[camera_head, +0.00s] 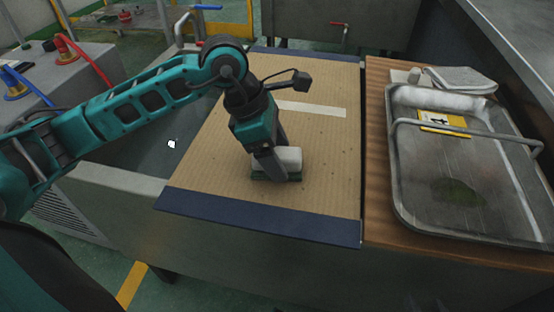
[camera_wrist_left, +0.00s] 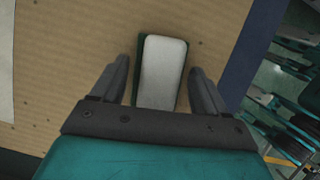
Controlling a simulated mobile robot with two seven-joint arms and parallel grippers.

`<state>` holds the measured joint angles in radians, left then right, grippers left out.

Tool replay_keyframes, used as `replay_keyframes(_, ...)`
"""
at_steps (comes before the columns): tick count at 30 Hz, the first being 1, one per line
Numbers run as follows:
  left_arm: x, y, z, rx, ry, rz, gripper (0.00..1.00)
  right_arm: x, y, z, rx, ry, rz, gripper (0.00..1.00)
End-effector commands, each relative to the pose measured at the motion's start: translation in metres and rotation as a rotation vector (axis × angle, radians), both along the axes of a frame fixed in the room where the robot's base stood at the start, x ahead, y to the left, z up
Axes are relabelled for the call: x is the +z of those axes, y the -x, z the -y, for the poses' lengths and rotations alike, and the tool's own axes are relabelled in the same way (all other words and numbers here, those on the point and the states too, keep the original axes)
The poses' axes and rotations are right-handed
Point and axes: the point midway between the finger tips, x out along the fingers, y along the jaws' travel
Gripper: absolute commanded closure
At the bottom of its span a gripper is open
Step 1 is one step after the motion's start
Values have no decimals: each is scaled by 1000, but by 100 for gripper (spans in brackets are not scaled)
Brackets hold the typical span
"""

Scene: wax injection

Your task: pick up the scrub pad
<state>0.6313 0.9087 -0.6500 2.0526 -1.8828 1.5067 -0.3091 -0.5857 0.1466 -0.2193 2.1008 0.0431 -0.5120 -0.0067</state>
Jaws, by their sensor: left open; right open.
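The scrub pad (camera_head: 290,158) lies on the brown cardboard-like board (camera_head: 325,190). It has a pale block on top and a dark green layer beneath. My left gripper (camera_head: 270,172) is lowered over the pad and partly hides its left side. In the left wrist view the pad (camera_wrist_left: 163,65) lies between the two fingers of my left gripper (camera_wrist_left: 165,80), with a visible gap on the left and a smaller one on the right. The fingers are open and do not visibly grip it. My right gripper is not in either view.
A metal tray (camera_head: 410,205) with a yellow label (camera_head: 442,122) stands on a wooden surface (camera_head: 376,150) to the right. A pale strip (camera_head: 318,109) lies on the board behind the pad. A dark blue edge band (camera_head: 270,219) borders the board's front. The board around the pad is clear.

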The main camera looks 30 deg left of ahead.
Motion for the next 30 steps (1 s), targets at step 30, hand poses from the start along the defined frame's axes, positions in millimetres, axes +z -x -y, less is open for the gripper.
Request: replay_keyframes(30, -5, 0, 0, 0, 0, 0, 38, -10, 1, -1, 1, 1, -4, 57)
